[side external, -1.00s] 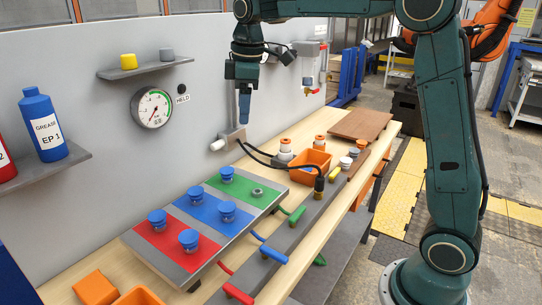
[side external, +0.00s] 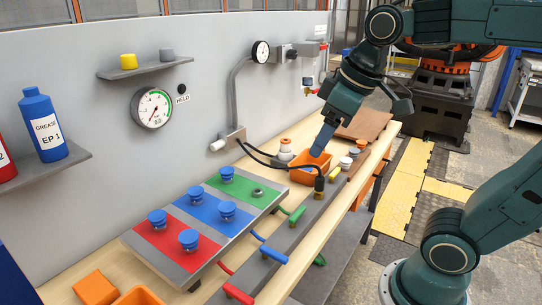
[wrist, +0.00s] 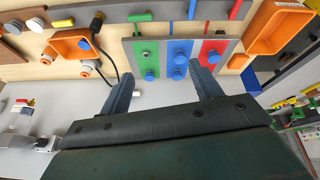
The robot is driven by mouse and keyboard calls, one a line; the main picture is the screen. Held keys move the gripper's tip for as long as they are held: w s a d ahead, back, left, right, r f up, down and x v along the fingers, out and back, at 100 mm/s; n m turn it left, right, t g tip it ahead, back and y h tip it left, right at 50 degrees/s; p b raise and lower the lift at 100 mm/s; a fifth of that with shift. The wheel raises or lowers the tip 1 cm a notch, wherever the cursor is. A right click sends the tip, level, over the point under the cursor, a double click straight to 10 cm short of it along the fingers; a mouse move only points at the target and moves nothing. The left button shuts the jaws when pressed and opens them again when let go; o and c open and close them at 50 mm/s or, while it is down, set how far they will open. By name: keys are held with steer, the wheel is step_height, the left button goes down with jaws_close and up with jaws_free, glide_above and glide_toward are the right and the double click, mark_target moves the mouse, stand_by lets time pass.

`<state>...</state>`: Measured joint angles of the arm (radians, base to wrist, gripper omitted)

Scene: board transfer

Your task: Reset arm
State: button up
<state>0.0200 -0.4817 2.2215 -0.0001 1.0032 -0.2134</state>
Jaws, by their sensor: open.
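My gripper (side external: 319,148) is high at the right of the bench in the side view, tilted, with its blue fingertips in line with the orange bin (side external: 298,170). In the wrist view its two fingers (wrist: 159,68) stand apart with nothing between them. The grey board (side external: 178,262) with red, blue and green fields lies on the bench. Several blue knobs stand on it: one on green (side external: 227,173), two on blue and two on red. The board also shows in the wrist view (wrist: 228,48). A small blue piece (wrist: 84,45) shows inside the orange bin in that view.
A black cable (side external: 262,158) loops over the bench to a plug (side external: 319,185). White and orange parts stand near the bin. A shelf with a grease bottle (side external: 42,125) is at left.

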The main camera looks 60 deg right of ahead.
steer(key=s+f+m+t, duration=0.1)
steer(key=s+f+m, duration=0.1)
steer(key=s+f, duration=0.2)
steer(key=s, duration=0.3)
steer(key=shift+a+f, duration=0.25)
steer(key=shift+f, duration=0.05)
